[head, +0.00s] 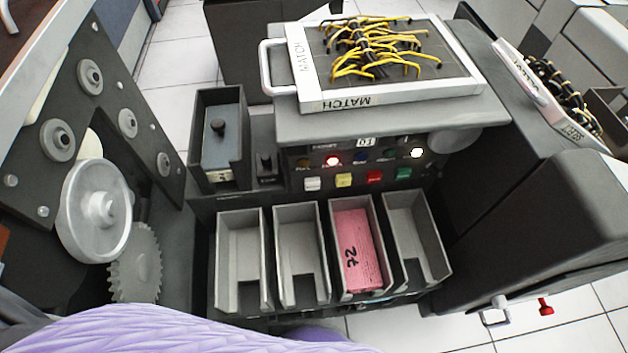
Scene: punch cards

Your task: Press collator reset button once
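The collator's dark front panel (350,168) faces me below a light grey top. Its lower row of buttons holds a white button (312,184), a yellow button (344,180), a red button (375,177) and a green button (403,173). Their labels are too small to read, so I cannot tell which one is reset. Above them a red lamp (332,161) and a white lamp (417,153) are lit, and the other lamps are dark. A small display (366,142) reads 01. Neither gripper is in view.
Several grey card pockets stand below the buttons; one holds a pink card stack (361,251) marked 72. A feed hopper (218,150) with a dark knob stands left. A wired MATCH plugboard (375,62) lies on top. Wheels and a gear (135,262) are at far left.

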